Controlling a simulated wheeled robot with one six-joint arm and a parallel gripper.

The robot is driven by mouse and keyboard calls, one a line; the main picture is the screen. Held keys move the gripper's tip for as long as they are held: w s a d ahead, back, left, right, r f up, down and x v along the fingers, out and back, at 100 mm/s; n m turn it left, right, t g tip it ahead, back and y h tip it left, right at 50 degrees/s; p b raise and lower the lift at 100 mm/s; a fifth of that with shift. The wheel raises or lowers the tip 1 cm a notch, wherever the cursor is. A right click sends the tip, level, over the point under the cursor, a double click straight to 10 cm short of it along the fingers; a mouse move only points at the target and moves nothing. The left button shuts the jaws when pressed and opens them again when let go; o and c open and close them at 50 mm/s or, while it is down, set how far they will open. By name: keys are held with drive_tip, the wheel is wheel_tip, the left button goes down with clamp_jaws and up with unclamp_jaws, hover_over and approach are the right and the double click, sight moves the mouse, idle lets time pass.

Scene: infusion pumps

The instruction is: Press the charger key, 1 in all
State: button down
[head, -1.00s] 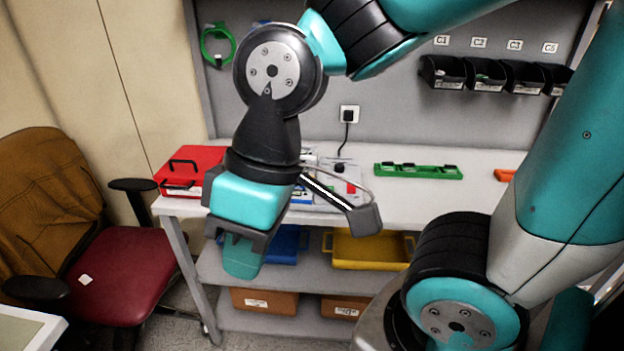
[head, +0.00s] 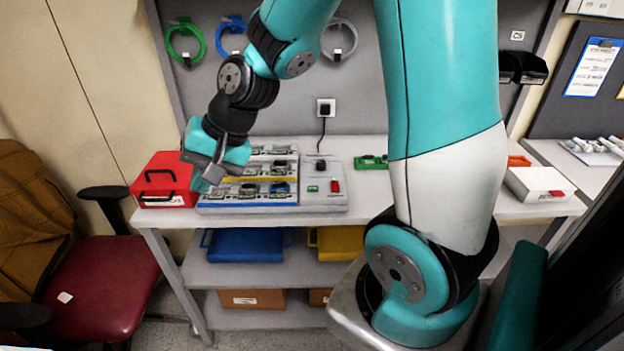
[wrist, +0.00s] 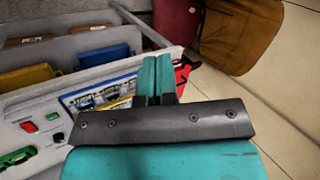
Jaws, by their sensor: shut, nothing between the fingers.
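A grey charger unit (head: 323,202) stands on the bench in the head view, joined to the pump rack on its left. It has a small green key (head: 313,188), a red key (head: 335,186) and a black knob or plug on top. I cannot tell which of these is the charger key. In the wrist view, the red key (wrist: 28,127) and green key (wrist: 53,116) show at the left. My gripper (head: 200,182) is shut and empty, over the left end of the rack, apart from both keys. Its fingers also show in the wrist view (wrist: 158,78).
The pump rack (head: 248,209) has blue and yellow rows. A red case (head: 165,180) stands close left of my gripper. A green tray (head: 371,163) and a white box (head: 540,184) lie right. A cable runs up to a wall socket (head: 325,108). A chair stands at left.

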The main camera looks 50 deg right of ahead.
drive_tip(key=w+d+f+m+t+h+p, duration=0.1)
drive_tip(key=w+d+m, duration=0.25)
drive_tip(key=d, duration=0.25)
drive_tip(key=w+d+f+m+t+p, duration=0.1)
drive_tip(key=w+d+f+m+t, duration=0.1)
drive_tip(key=d+m, duration=0.3)
drive_tip(key=m+t+h+p, duration=0.2)
drive_tip(key=m+h+p, duration=0.25)
drive_tip(key=m, duration=0.95)
hover_over(312, 189)
wheel_tip(312, 189, down, 8)
drive_tip(key=shift+f+h+b, duration=0.25)
drive_tip(key=shift+h+b, duration=0.1)
drive_tip(key=shift+h, duration=0.1)
drive_tip(key=shift+f, duration=0.15)
wheel_tip(312, 189, down, 8)
drive_tip(key=b, duration=0.7)
drive_tip(key=shift+f, duration=0.25)
drive_tip(key=shift+f+b, duration=0.4)
